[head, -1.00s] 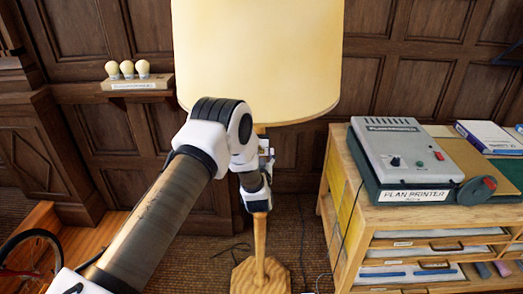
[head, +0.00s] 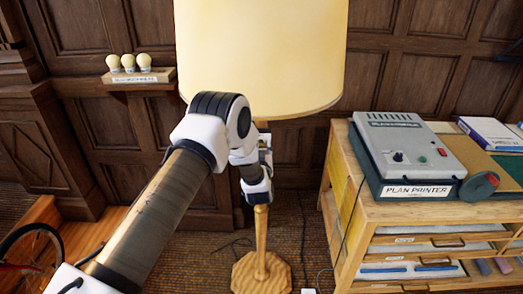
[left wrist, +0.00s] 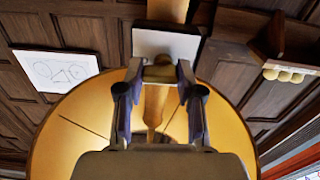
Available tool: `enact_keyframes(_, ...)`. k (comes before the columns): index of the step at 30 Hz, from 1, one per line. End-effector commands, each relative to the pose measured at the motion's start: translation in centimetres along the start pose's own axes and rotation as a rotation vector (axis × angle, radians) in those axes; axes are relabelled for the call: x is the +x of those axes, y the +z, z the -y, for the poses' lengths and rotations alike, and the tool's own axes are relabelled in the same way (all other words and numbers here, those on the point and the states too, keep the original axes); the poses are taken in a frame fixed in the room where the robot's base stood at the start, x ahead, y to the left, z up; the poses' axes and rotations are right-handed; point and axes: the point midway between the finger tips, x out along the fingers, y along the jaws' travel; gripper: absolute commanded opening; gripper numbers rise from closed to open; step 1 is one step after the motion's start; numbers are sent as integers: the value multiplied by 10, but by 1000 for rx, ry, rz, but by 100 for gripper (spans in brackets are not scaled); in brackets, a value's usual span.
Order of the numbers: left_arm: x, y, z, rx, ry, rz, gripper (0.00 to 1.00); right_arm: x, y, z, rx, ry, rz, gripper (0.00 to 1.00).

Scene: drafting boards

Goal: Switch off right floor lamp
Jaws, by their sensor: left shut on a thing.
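The floor lamp stands in front of me in the head view. Its large cream shade (head: 262,60) looks bright, and its wooden pole (head: 261,232) rises from a wide wooden base (head: 261,272). My left gripper (head: 258,172) is at the pole just below the shade, and the arm hides part of the pole. In the left wrist view the shade's warm yellow inside (left wrist: 70,135) surrounds the fingers. My left gripper (left wrist: 160,74) is shut on the lamp, with a small brass-coloured part between the fingertips. I cannot tell whether this part is a switch. My right gripper is out of view.
A wooden cabinet (head: 349,195) with a plan printer (head: 410,150) on top stands close to the lamp's right. A small shelf with bulbs (head: 140,76) is on the panelled wall at left. A dark cord (head: 346,220) hangs beside the cabinet.

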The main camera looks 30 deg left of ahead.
Motion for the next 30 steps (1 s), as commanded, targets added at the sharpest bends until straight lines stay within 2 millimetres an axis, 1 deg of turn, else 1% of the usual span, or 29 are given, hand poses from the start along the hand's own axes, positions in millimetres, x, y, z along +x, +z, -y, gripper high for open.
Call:
enact_keyframes(1, 0, 3, 0, -22, 0, -3, 1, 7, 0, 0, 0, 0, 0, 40)
enact_keyframes(8, 0, 4, 0, -187, 1, -5, 2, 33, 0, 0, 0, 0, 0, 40)
enact_keyframes(20, 0, 4, 2, -563, 1, -4, 2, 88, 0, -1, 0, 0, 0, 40)
enact_keyframes(30, 0, 4, 3, -886, 1, -4, 2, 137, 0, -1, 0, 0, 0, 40)
